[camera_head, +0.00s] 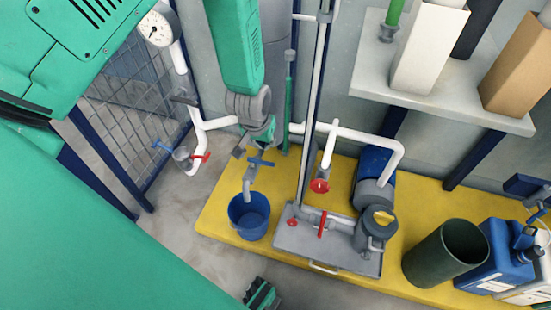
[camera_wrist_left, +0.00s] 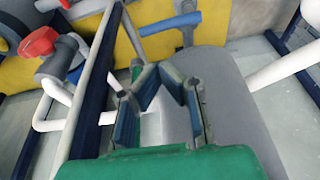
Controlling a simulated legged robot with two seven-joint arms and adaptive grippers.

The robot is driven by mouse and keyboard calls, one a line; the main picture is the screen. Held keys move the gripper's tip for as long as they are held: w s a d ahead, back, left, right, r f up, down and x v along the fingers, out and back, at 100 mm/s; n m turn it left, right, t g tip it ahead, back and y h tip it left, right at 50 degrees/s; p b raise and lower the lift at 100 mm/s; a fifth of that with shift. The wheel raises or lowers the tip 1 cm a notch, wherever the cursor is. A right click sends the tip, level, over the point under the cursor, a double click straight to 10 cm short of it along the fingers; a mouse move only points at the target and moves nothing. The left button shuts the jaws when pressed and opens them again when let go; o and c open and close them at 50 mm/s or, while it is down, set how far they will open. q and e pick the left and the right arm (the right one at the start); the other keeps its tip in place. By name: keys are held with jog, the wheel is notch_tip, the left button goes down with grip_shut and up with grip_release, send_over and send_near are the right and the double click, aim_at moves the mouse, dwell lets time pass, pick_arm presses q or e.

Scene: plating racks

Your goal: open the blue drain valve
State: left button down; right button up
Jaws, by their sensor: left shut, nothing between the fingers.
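The blue drain valve (camera_head: 260,162) is a bar handle on a grey tap above the blue bucket (camera_head: 249,216). In the head view its bar lies roughly crosswise to the downward spout (camera_head: 248,183). The blue handle (camera_wrist_left: 170,24) also shows at the top of the left wrist view, beyond the fingertips. My left gripper (camera_head: 266,138) hangs just above the handle in the head view. Its fingers (camera_wrist_left: 158,75) are shut and empty, with a visible gap to the handle in the left wrist view.
Another blue handle (camera_head: 162,147) and a red one (camera_head: 201,157) sit on the left pipe. A grey tank (camera_wrist_left: 225,90) rises close beside the gripper. The yellow platform (camera_head: 215,213) carries the equipment.

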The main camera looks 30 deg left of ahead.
aim_at(270, 163)
pick_arm(q)
jog(key=f, duration=0.1)
jog(key=f+b, duration=0.1)
jog(key=w+d+f+b, duration=0.1)
jog(key=shift+f, duration=0.35)
jog(key=shift+b+x, duration=1.2)
jog(key=shift+x, duration=1.75)
pick_arm(e)
jog(key=shift+d+f, duration=0.25)
jog(key=shift+f, duration=0.95)
jog(key=shift+d+f, duration=0.2)
jog(key=shift+f, duration=0.95)
pick_arm(q)
jog(key=shift+a, duration=0.2)
